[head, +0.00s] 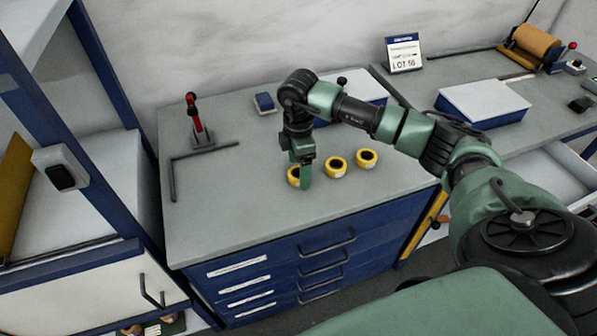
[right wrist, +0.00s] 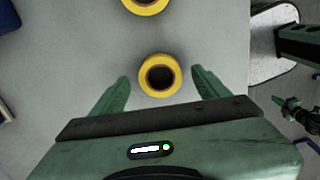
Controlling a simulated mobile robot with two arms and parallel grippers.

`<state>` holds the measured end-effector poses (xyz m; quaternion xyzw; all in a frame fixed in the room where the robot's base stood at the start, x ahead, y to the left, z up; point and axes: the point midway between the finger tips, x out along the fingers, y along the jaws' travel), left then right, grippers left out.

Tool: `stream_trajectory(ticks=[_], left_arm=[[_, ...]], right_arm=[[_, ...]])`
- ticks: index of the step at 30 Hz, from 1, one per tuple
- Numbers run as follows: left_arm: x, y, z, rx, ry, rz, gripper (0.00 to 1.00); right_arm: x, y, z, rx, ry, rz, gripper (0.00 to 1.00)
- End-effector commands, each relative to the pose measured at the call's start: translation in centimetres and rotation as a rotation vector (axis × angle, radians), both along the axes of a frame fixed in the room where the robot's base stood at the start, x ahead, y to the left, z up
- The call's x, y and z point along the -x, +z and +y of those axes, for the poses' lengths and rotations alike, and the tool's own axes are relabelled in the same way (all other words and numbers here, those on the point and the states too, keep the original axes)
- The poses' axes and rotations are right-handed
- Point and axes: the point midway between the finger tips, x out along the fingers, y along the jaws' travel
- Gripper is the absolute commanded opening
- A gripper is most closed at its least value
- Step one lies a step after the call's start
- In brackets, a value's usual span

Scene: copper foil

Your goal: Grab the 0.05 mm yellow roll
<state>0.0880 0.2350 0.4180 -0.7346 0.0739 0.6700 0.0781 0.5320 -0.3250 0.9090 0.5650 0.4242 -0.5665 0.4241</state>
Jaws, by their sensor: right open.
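Three yellow rolls with dark cores sit in a slanting row on the grey bench top: a left one (head: 293,178), a middle one (head: 336,168) and a right one (head: 367,158). Their thickness markings are too small to read. My right gripper (head: 304,172) points down at the left roll and partly hides it. In the right wrist view, one roll (right wrist: 158,91) lies between the spread, open fingers (right wrist: 160,78), with a gap on each side. Another roll (right wrist: 146,5) is cut off at the top edge.
A small blue box (head: 264,102) stands behind. A LOT sign (head: 404,54) and a white-topped blue box (head: 484,100) are to the right. The bench front is clear.

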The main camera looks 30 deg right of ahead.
Motion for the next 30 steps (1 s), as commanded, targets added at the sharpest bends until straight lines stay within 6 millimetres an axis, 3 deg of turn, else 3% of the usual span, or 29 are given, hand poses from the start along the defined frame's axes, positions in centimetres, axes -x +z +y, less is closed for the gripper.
stream_trajectory(ticks=[10, 17, 26, 30], left_arm=[[0.0, 0.2, 0.0, 0.0, 0.0, 0.0, 0.0], [0.0, 0.2, 0.0, 0.0, 0.0, 0.0, 0.0], [0.0, 0.1, 0.0, 0.0, 0.0, 0.0, 0.0], [0.0, -0.1, 0.0, 0.0, 0.0, 0.0, 0.0]], right_arm=[[0.0, -1.0, 0.0, -0.001, 0.001, -0.001, 0.73], [0.0, -1.0, 0.0, -0.001, 0.002, -0.001, 0.09], [-0.1, -0.8, 0.0, -0.001, 0.002, -0.002, 0.09], [-0.1, 0.2, 0.1, -0.002, 0.002, -0.005, 0.09]])
